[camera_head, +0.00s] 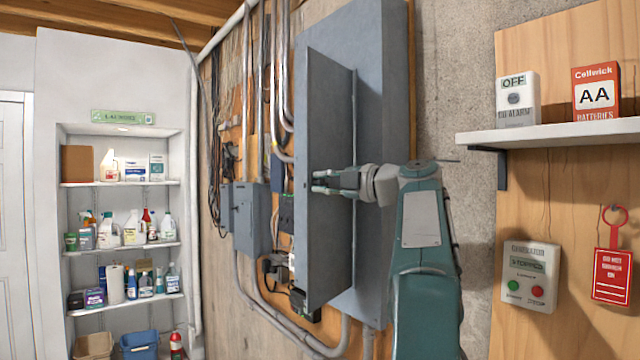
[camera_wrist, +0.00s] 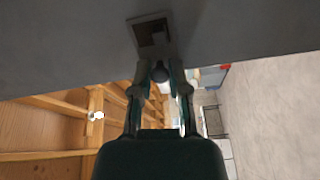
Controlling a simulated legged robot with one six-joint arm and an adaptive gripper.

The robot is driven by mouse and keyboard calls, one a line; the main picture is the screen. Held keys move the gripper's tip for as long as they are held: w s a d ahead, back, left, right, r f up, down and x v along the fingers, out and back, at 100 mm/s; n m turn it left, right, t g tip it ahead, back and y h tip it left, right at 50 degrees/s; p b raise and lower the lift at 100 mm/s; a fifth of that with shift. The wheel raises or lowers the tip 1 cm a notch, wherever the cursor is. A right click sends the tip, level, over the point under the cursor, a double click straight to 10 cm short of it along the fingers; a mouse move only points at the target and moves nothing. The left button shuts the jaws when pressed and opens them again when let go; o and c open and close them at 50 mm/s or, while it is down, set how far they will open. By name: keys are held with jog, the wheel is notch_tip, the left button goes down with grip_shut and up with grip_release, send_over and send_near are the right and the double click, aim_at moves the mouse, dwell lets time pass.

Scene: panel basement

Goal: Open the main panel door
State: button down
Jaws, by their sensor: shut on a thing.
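The main panel door (camera_head: 330,110) is a tall grey metal sheet. It stands out at an angle from the large grey panel box (camera_head: 385,60), its free edge to the left and nearer me, so it is partly open. My gripper (camera_head: 322,182) reaches from the right to the door's face near that free edge. In the wrist view, the door (camera_wrist: 70,50) fills the top, with a square recessed latch (camera_wrist: 152,32). My fingers (camera_wrist: 159,75) are close together just below it, around a small dark part of the latch. The exact contact is partly hidden.
A small grey box (camera_head: 250,215), conduits and loose wires are on the wall left of the door. A white shelf (camera_head: 560,133) with boxes juts out at right, above a control box (camera_head: 529,275). Stocked shelves (camera_head: 125,243) stand far left.

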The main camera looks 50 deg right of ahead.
jog(key=shift+w+d+f, duration=0.1)
jog(key=shift+d+f, duration=0.05)
jog(key=shift+f, duration=0.15)
jog(key=c, duration=0.6)
grip_release()
jog(key=shift+w, duration=0.1)
jog(key=shift+d+r, duration=0.1)
jog(key=shift+s, duration=0.5)
jog(key=s+d, duration=0.1)
jog(key=s, duration=1)
jog(key=shift+d, duration=0.35)
